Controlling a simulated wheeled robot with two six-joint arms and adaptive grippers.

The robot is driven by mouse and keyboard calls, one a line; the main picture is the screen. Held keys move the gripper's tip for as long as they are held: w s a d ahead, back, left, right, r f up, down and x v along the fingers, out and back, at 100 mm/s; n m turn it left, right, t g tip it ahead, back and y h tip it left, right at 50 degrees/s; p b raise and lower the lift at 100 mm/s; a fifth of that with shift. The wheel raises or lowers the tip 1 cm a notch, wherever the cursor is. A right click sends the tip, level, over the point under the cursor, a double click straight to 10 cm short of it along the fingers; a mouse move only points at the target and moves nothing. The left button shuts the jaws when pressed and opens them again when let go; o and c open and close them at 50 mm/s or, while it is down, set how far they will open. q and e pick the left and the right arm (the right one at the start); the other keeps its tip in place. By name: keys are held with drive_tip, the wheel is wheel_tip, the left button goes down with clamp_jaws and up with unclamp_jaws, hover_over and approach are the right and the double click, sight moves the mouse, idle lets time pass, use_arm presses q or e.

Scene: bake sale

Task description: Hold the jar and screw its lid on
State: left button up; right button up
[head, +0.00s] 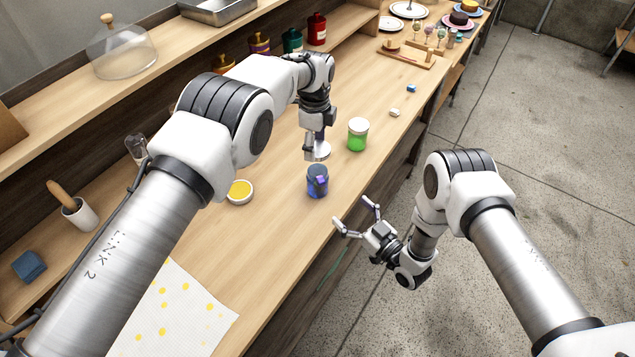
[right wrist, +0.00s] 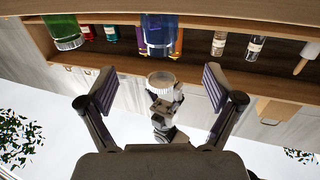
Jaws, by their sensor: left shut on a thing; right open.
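A blue see-through jar (head: 318,184) with purple contents stands upright and open-topped near the counter's front edge. It also shows at the top of the right wrist view (right wrist: 158,32). My left gripper (head: 316,146) is shut on a white lid (head: 323,152), just behind the jar and apart from it. The lid also shows in the right wrist view (right wrist: 162,78). My right gripper (head: 354,212) is open and empty off the counter's front edge, its fingers pointing towards the jar without touching it.
A green jar (head: 357,136) with a white lid stands right of my left gripper. A bowl of yellow stuff (head: 240,190) is left of the blue jar. A spotted cloth (head: 180,310) lies on the near counter. Bottles (head: 292,41) line the back.

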drive_tip(key=x, duration=1.2)
drive_tip(key=shift+d, duration=0.1)
clamp_jaws()
use_arm(q)
hover_over(315, 165)
drive_tip(key=s, duration=0.2)
drive_tip(key=shift+f, duration=2.45)
drive_tip(key=shift+f, duration=0.85)
drive_tip(key=shift+f, duration=0.6)
